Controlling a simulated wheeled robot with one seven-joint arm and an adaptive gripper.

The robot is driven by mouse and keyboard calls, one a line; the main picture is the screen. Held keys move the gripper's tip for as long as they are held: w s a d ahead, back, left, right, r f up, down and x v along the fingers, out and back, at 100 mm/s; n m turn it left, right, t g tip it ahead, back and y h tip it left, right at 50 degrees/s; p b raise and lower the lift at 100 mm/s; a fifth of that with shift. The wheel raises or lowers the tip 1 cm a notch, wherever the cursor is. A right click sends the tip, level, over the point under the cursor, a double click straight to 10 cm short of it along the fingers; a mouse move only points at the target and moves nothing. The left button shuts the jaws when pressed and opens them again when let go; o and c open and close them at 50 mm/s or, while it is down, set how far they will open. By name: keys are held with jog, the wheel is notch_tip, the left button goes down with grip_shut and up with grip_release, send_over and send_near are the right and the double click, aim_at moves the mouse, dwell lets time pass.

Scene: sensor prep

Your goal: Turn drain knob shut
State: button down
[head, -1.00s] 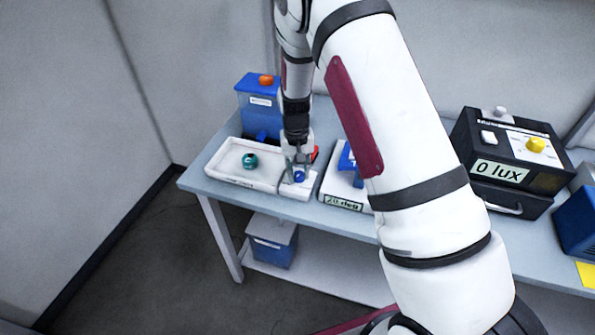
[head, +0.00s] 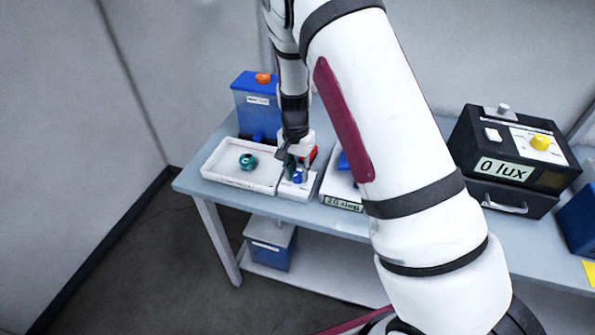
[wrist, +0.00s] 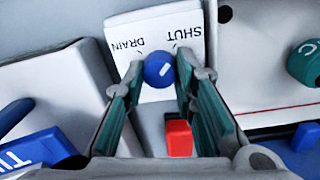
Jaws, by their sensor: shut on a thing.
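The blue drain knob (head: 297,177) sits on a small white panel (head: 292,192) beside the white tray. In the wrist view the knob (wrist: 158,70) has a short white mark, and the panel (wrist: 118,30) reads DRAIN on the left and SHUT on the right, upside down. The mark slants, and I cannot tell exactly which label it meets. My gripper (head: 293,172) points down at the panel. In the wrist view its fingers (wrist: 160,75) are closed around the knob, one on each side.
A white tray (head: 214,170) with a teal round object (head: 247,161) stands to the left. A red block (wrist: 179,138) lies close behind the knob. A blue tank (head: 258,112) with an orange cap is behind. A black lux box (head: 512,148) stands right.

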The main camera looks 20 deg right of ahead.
aim_at(296, 173)
dwell(0.4)
jog(key=c, duration=1.3)
grip_release()
notch_tip(296, 173, up, 12)
jog(key=shift+w+a, duration=0.15)
jog(key=shift+w, duration=0.05)
